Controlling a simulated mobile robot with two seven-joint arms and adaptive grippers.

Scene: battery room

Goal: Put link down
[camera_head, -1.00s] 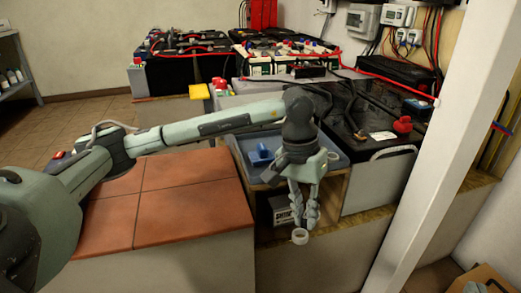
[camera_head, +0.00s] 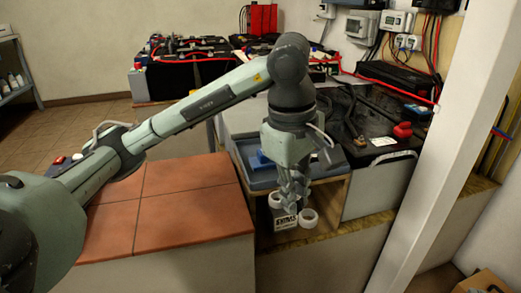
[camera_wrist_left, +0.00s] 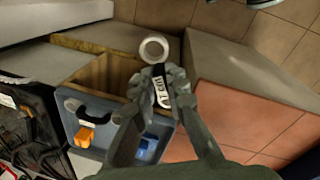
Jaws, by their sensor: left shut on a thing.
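My left gripper (camera_head: 292,197) is shut on the link and holds it over the front of the open wooden bay (camera_head: 330,205). The fingers hide the link's middle. I cannot tell whether the link touches anything below. My right gripper is in neither view.
A blue-grey tray (camera_wrist_left: 70,100) above the bay holds a blue piece (camera_head: 259,160) and an orange piece (camera_wrist_left: 84,137). A dark battery (camera_head: 375,130) stands to the right, and a white post (camera_head: 430,150) beyond it.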

